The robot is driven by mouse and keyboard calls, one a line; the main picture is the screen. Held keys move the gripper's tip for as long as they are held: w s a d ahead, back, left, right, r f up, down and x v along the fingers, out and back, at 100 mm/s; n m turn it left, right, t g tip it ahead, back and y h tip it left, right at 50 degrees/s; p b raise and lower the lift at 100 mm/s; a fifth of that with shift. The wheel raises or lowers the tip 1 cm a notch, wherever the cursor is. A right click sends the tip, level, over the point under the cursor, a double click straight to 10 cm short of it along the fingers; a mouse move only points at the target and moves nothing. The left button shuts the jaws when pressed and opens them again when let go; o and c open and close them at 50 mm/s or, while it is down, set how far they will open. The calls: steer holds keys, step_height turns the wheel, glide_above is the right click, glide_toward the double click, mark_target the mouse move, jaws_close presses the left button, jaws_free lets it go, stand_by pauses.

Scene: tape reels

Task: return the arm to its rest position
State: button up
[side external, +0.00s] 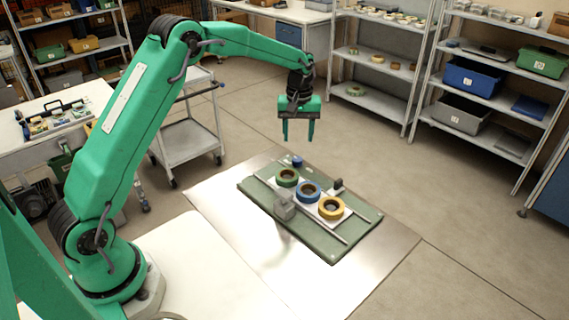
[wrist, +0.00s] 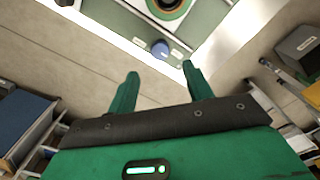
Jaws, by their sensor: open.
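My green arm reaches out from the lower left in the side external view. My gripper (side external: 298,138) hangs fingers down, open and empty, above the far edge of the green board. It also shows in the wrist view (wrist: 160,74), with its two fingers apart and nothing between them. On the board (side external: 340,252) a green reel (side external: 287,183), a blue reel (side external: 299,190) and a yellow reel (side external: 323,208) sit in a row on a light strip. My gripper is apart from all of them.
A blue knob (side external: 297,162) stands at the board's far corner, and a translucent grey block (side external: 284,208) stands on its near side. The board lies on a metal sheet (side external: 222,208). A trolley (side external: 188,134) and shelves (side external: 412,112) stand beyond. Open floor lies to the right.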

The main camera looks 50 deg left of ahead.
steer(key=s+d+r+m+t, duration=0.1)
steer(key=s+d+r+m, duration=0.1)
steer(key=s+r, duration=0.55)
steer(key=s+d+r+m+t, duration=0.2)
steer(key=s+r+m, duration=0.1)
steer(key=s+r, duration=0.45)
steer(key=s+d+m+t, duration=0.2)
steer(key=s+m, duration=0.2)
steer(key=s, duration=1.4)
steer(key=shift+s+d+t, duration=0.2)
steer(key=shift+d+t, duration=0.1)
steer(key=shift+d, duration=0.05)
